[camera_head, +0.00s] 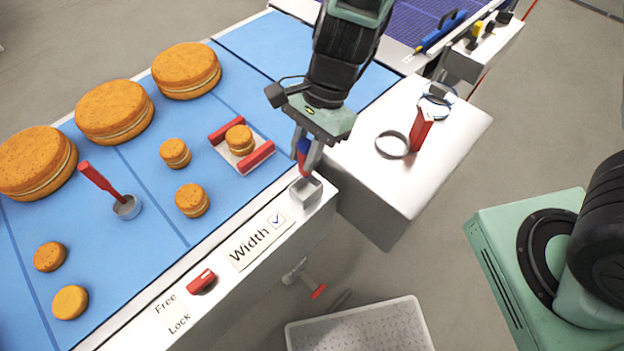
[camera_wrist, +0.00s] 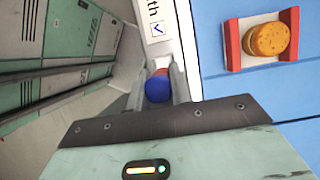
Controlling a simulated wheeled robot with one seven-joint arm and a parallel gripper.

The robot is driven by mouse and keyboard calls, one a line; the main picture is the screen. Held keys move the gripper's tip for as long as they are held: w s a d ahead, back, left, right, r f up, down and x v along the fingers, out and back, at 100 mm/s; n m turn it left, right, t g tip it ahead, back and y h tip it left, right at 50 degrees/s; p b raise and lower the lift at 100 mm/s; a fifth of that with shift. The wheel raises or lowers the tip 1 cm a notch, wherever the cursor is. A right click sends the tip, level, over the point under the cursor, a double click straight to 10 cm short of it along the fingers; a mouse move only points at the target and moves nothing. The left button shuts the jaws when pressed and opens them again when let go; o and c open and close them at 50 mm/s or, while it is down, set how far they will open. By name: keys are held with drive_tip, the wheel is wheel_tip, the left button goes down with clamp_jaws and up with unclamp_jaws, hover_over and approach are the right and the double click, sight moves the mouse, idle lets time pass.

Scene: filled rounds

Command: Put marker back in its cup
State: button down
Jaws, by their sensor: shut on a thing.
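The marker (camera_head: 303,147) shows a blue upper end and a red part, and stands roughly upright in my gripper (camera_head: 306,165). In the wrist view my gripper (camera_wrist: 158,86) is shut on the marker (camera_wrist: 157,89), whose blue end faces the camera. The cup (camera_head: 306,193) is a small grey holder on the front edge of the blue-topped table, directly below the fingertips. The marker's lower end is hidden by the fingers, so I cannot tell whether it is inside the cup.
A card reading "Width" with a ticked box (camera_head: 261,239) lies beside the cup. A gauge with red jaws (camera_head: 262,156) holds a small round cake. Several cakes cover the blue table (camera_head: 150,183). A white stand (camera_head: 450,150) with rings is at right. A light bin (camera_head: 360,325) stands below.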

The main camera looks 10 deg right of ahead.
wheel_tip(320, 180, down, 8)
drive_tip(key=shift+r, duration=0.25)
drive_tip(key=shift+f, duration=0.1)
drive_tip(key=c, duration=1.3)
unclamp_jaws()
drive_tip(key=shift+o, duration=0.2)
drive_tip(key=v, duration=1.2)
wheel_tip(320, 180, up, 7)
drive_tip(key=n+h, duration=0.1)
drive_tip(key=n, duration=0.9)
hover_over(306, 176)
drive_tip(key=s+d, duration=0.4)
drive_tip(key=d, duration=0.1)
drive_tip(key=s+d+r+n+t+h, duration=0.2)
drive_tip(key=s+n, duration=0.3)
drive_tip(key=n, duration=0.4)
drive_tip(key=shift+s+d+r+t, duration=0.35)
drive_tip(key=shift+d+r, duration=0.15)
drive_tip(key=shift+d, duration=0.15)
